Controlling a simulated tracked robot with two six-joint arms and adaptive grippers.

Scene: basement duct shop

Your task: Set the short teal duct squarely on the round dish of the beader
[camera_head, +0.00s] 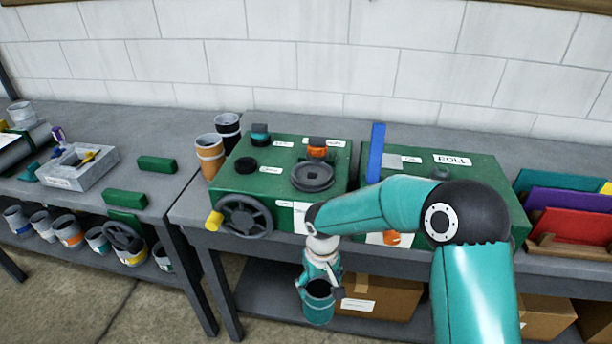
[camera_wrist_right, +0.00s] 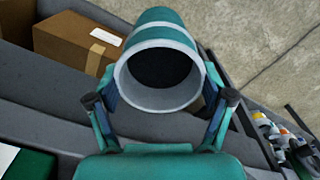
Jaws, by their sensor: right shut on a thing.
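The short teal duct (camera_head: 319,303) hangs from my right gripper (camera_head: 323,273) in front of the bench edge, below the bench top. In the right wrist view the duct (camera_wrist_right: 161,40) shows a pale rim and dark open mouth, with a finger of my right gripper (camera_wrist_right: 161,100) on each side. The beader (camera_head: 270,205) is a green box on the bench, with a handwheel on its front. Its round grey dish (camera_head: 312,178) is on top, bare, up and behind the duct. My left gripper is not in view.
A second green machine (camera_head: 485,175) with a blue upright plate (camera_head: 376,152) stands right of the beader, partly behind my arm. Orange (camera_head: 210,155) and black ducts stand at its left. Cardboard boxes (camera_head: 380,297) lie on the shelf below. A gap separates the left bench.

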